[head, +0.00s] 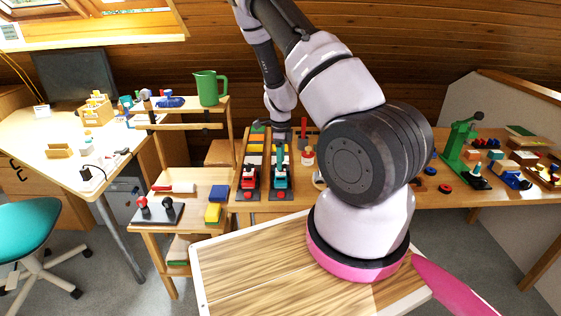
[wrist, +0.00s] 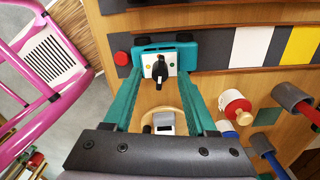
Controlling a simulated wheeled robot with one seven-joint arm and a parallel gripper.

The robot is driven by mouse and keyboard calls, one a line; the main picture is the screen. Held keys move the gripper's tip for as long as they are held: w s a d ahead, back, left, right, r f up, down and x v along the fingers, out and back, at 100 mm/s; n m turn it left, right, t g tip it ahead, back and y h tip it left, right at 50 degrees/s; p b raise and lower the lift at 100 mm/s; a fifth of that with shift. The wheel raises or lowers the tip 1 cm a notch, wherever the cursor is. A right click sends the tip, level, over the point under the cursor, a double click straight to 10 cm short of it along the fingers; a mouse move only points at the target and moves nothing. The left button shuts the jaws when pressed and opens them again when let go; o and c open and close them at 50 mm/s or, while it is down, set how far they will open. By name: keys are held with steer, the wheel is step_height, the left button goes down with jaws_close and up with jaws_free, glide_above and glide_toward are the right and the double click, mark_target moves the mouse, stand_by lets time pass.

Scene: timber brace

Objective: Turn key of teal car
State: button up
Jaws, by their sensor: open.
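The teal car (head: 280,179) sits on a dark base on the wooden bench, right of a red car. It also shows in the wrist view as a teal body (wrist: 184,55) with a pale key plate (wrist: 148,60). The black key (wrist: 158,68) stands on that plate. My gripper (wrist: 160,78) is open, with its two teal fingers pointing at the car. In the picture the key lies between the fingertips; I cannot tell how much gap in depth is left. In the head view my gripper hangs above the teal car.
The red car (head: 249,177) stands close on the left. A red button (wrist: 122,58) lies beside the teal car. Red and blue pegs with grey caps (wrist: 291,95) stand at the right in the wrist view. A green press (head: 459,143) stands farther right on the bench.

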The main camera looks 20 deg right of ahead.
step_height(320, 180, up, 10)
stand_by(0.4)
